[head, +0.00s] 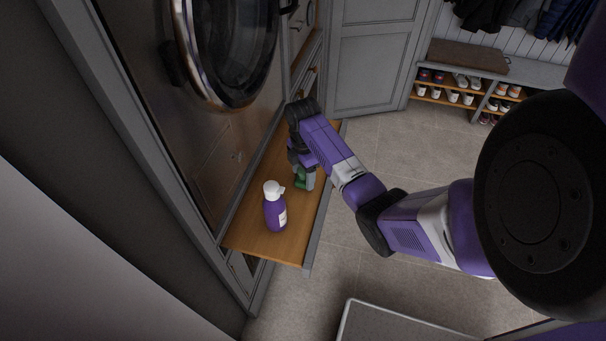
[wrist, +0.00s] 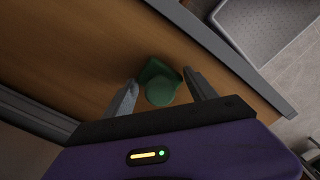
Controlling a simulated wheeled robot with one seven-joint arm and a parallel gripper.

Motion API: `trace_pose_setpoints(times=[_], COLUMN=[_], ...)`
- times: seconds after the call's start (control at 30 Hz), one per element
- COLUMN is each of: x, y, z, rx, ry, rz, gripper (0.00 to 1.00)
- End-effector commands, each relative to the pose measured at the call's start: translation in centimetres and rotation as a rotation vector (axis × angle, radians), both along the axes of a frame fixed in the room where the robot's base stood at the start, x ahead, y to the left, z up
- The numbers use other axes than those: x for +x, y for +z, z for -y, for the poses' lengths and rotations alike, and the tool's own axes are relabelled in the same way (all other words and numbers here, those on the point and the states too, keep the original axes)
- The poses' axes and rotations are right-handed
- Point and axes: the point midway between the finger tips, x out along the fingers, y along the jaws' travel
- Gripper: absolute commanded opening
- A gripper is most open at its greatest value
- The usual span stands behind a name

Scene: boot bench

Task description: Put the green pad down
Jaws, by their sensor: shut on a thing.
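The green pad (wrist: 158,82) is between the two fingers of my gripper (wrist: 160,95) in the wrist view, just over the wooden shelf. In the head view the green pad (head: 301,181) shows as a small green patch under my gripper (head: 303,172), behind the purple bottle. My gripper is shut on the pad. I cannot tell whether the pad touches the wood. The wooden pull-out shelf (head: 258,232) lies under the washing machine.
A purple bottle with a white cap (head: 275,212) stands on the shelf near my gripper. The washing machine (head: 236,40) rises at the shelf's left. A grey tray (head: 400,325) lies on the floor. A shoe bench (head: 470,66) stands at the back right.

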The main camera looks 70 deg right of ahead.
Motion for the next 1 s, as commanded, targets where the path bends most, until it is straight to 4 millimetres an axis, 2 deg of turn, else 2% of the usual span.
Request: trace_pose_setpoints(times=[0.1,0.13,0.2,0.23,0.5,0.67,0.77,1.0], x=[0.0,0.0,0.0,0.0,0.0,0.1,0.1,0.1], y=[-0.3,-0.2,-0.2,-0.2,-0.1,0.7,2.2,7.2], z=[0.0,0.0,0.0,0.0,0.0,0.1,0.1,0.1], rx=[0.0,0.0,0.0,0.0,0.0,-0.001,-0.002,-0.004], ry=[0.0,0.0,0.0,0.0,0.0,0.0,0.0,0.0], rz=[0.0,0.0,0.0,0.0,0.0,0.002,0.002,0.003], gripper=[0.33,0.72,0.85,0.88,0.88,0.88,0.88,0.88])
